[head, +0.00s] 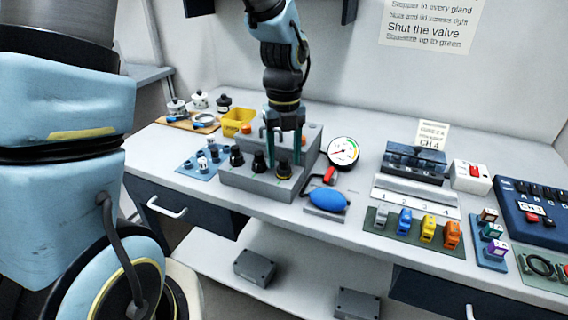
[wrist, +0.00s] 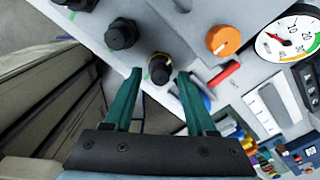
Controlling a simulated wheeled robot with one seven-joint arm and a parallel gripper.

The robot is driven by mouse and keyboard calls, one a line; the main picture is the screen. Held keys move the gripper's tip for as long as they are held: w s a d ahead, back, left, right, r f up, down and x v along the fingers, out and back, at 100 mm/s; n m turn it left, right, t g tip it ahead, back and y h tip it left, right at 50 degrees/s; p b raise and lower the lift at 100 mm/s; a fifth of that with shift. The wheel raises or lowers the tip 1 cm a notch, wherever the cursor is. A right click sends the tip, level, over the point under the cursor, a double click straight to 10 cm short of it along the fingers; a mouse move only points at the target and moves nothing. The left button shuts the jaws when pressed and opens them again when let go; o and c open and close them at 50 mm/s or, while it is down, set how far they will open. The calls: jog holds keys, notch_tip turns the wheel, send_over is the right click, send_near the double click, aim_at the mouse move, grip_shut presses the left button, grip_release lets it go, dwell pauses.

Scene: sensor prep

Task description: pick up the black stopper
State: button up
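My gripper (head: 284,152) is open, its two green fingers pointing down over the right-hand gland of the grey box. This gland (head: 283,169) has a dark body with a brass-coloured ring and a dark top. In the wrist view the same gland (wrist: 160,68) sits between and just beyond the open fingertips (wrist: 159,76), with nothing gripped. I cannot tell whether its dark centre is the black stopper. Small dark and pale pieces (head: 213,152) stand on a blue mat (head: 188,167) left of the box; the stopper could be among them, but they are too small to tell.
Two other black glands (head: 258,162) stand on the grey box (head: 235,179). An orange knob (wrist: 222,40) and a gauge (head: 343,152) are close by on the right. A blue bulb (head: 329,199) lies in front. A yellow bin (head: 236,122) stands behind left.

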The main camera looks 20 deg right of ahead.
aim_at(284, 159)
grip_shut()
dwell(0.4)
notch_tip(284, 159, up, 10)
jog(key=shift+b, duration=0.35)
jog(key=shift+c, duration=2.2)
grip_release()
grip_shut()
